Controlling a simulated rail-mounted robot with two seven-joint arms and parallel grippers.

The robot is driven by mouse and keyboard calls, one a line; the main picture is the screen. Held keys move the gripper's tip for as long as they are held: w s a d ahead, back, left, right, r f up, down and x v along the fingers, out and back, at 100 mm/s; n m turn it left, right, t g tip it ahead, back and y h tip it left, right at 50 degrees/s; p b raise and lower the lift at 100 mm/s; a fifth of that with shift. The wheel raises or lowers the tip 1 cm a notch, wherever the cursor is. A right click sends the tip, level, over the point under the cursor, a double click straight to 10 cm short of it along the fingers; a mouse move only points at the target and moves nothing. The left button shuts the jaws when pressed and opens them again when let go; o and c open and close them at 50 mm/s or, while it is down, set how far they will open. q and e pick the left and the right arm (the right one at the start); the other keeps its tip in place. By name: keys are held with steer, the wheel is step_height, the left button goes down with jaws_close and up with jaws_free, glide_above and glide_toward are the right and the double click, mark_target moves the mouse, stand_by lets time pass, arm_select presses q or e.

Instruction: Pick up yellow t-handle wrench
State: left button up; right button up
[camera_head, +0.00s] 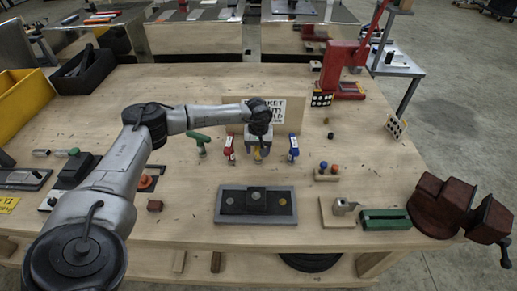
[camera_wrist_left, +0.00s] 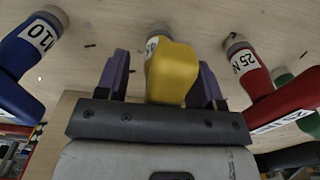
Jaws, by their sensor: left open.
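The yellow t-handle wrench (camera_wrist_left: 172,72) stands between the two purple fingers of my left gripper (camera_wrist_left: 163,62) in the left wrist view. The fingers are open, and a gap shows on the right side of the yellow handle. In the head view my left gripper (camera_head: 259,143) is above the yellow wrench (camera_head: 258,156) and hides most of it. A blue wrench (camera_wrist_left: 22,55) and a red wrench (camera_wrist_left: 262,75) stand on either side. Part of a green wrench (camera_wrist_left: 285,78) shows beyond the red one. My right gripper is not in view.
In the head view, the red wrench (camera_head: 229,149), blue wrench (camera_head: 293,148) and green wrench (camera_head: 200,141) stand close by on the wooden table. A grey plate (camera_head: 229,217) lies in front. A dark red vise (camera_head: 445,203) is at the right.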

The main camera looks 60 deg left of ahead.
arm_select(q)
jaws_close()
stand_by(0.5)
steer(key=shift+r, duration=0.1)
step_height(320, 180, up, 10)
steer(key=shift+f+p, duration=0.1)
steer(key=shift+p, duration=0.4)
